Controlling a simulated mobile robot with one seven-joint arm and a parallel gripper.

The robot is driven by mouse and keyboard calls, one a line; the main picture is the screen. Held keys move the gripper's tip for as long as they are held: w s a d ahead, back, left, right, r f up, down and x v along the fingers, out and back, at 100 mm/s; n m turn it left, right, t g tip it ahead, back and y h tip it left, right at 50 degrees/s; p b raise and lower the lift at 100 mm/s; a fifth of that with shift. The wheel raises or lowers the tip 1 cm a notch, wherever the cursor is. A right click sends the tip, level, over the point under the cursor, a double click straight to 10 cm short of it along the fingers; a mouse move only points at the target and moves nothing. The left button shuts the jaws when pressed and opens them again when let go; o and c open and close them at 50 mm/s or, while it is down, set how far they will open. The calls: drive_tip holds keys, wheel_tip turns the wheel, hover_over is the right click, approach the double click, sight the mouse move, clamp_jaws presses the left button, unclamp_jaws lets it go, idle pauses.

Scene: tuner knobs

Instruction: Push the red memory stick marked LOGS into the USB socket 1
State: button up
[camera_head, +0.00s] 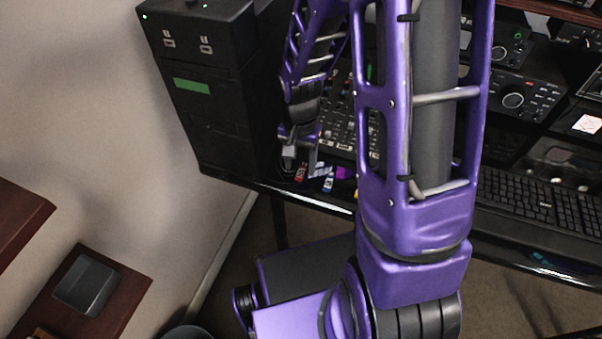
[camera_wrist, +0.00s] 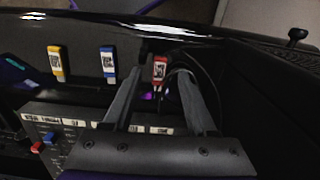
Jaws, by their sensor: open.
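The red memory stick (camera_head: 300,173) lies on the desk near its front edge, just by the tip of my gripper (camera_head: 289,156) in the head view. In the wrist view the red stick (camera_wrist: 159,72), with a pale label too small to read, shows between the two grey fingers of my gripper (camera_wrist: 159,80). The fingers are apart, and I cannot tell their height over it. Two small labelled fittings, left (camera_head: 169,42) and right (camera_head: 206,45), are on the black cabinet. They may be sockets, but I cannot read their numbers.
A blue stick (camera_wrist: 107,62) and a yellow stick (camera_wrist: 57,63) lie to the left of the red one in the wrist view. A mixer panel (camera_head: 345,125) stands behind the sticks. A keyboard (camera_head: 540,205) is to the right. The black cabinet (camera_head: 215,125) rises at the left.

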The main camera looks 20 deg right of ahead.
sight(301, 171)
drive_tip(key=shift+f, duration=0.95)
drive_tip(key=shift+f, duration=0.15)
clamp_jaws()
